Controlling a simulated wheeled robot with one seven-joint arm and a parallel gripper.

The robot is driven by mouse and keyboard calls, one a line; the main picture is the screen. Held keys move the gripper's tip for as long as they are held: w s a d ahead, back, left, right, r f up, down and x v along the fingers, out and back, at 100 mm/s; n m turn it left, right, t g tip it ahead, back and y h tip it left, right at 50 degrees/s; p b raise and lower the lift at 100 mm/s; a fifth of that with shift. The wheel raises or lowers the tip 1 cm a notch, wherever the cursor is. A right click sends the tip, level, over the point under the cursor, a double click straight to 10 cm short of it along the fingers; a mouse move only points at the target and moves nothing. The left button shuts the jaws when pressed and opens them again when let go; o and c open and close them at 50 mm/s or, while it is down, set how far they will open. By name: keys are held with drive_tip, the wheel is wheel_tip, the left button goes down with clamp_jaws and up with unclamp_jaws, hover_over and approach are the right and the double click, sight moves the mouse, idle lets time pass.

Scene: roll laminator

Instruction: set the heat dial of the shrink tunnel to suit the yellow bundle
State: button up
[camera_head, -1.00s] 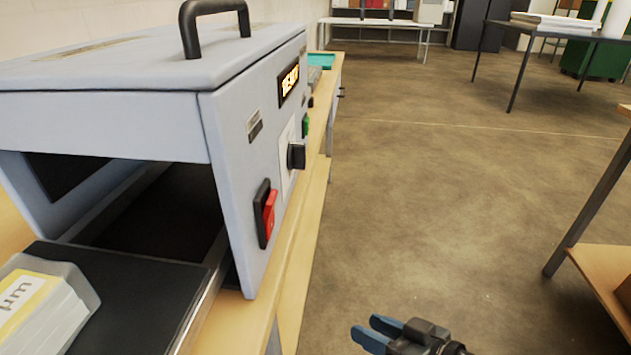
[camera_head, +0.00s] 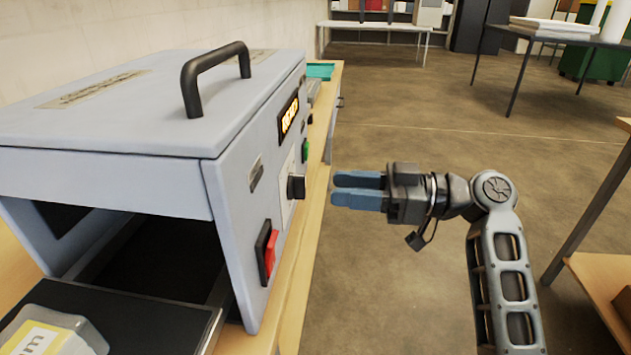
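The shrink tunnel (camera_head: 105,120) is a grey box with a black top handle, standing on a wooden bench at the left. Its right side carries a black heat dial (camera_head: 296,187) on a white plate, a red switch (camera_head: 271,251), a green button (camera_head: 305,150) and a lit orange display (camera_head: 289,115) too blurred to read. The yellow bundle (camera_head: 45,340), clear-wrapped with a yellow-edged label, lies at the tunnel's mouth, partly cut off. My gripper (camera_head: 334,190) points left at the dial, a short gap away, empty. Its two blue fingers look slightly apart.
A black infeed bed (camera_head: 150,318) leads into the tunnel opening. A wooden shelf table (camera_head: 606,285) stands at the right. Open floor (camera_head: 420,140) lies between bench and table. A teal tray (camera_head: 320,71) is at the bench's far end.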

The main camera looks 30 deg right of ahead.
sight(305, 186)
drive_tip(key=shift+p+x, duration=0.35)
drive_tip(key=shift+x, duration=2.4)
drive_tip(key=shift+c, duration=0.3)
clamp_jaws()
